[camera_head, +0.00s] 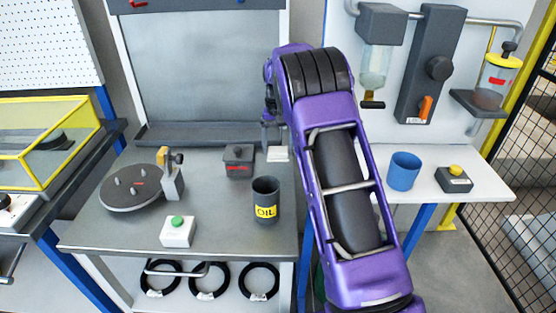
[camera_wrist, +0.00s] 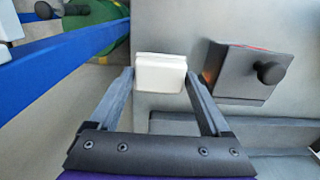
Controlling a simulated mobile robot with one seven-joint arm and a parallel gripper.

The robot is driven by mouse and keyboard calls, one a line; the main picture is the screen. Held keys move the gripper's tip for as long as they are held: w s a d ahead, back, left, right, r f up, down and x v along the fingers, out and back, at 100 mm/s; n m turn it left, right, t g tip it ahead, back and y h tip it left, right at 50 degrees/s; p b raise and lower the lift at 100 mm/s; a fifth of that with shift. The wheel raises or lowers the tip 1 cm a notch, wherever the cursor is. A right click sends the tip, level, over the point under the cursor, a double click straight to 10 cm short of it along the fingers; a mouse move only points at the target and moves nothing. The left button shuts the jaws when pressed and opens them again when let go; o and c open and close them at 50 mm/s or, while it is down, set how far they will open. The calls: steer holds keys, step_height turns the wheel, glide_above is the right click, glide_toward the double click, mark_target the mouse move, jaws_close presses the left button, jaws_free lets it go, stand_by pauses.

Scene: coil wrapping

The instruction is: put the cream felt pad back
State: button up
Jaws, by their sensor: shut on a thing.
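The cream felt pad (camera_head: 278,154) is a small pale block at the right part of the grey bench, beside the dark lidded box. In the wrist view the pad (camera_wrist: 160,74) sits between the two fingertips of my gripper (camera_wrist: 160,80), which is shut on it. In the head view my gripper (camera_head: 270,132) is partly hidden behind my purple arm, just above the pad. I cannot tell whether the pad touches the bench top. The dark box (camera_head: 238,162) has a knobbed lid with a red mark; in the wrist view the box (camera_wrist: 245,73) is close right of the pad.
An OIL cup (camera_head: 265,200), a green-button box (camera_head: 178,231) and a round turntable (camera_head: 133,190) stand on the bench (camera_head: 110,238). A blue cup (camera_head: 404,171) and a yellow-button box (camera_head: 454,179) are on the right-hand table. Black rings (camera_head: 209,281) hang below.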

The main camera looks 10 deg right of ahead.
mark_target(278, 159)
steer(key=shift+f, duration=2.3)
steer(key=shift+f, duration=0.15)
steer(key=o, duration=1.1)
steer(key=shift+o, duration=0.2)
step_height(278, 159, up, 12)
steer(key=shift+r+p, duration=0.2)
steer(key=shift+p, duration=0.15)
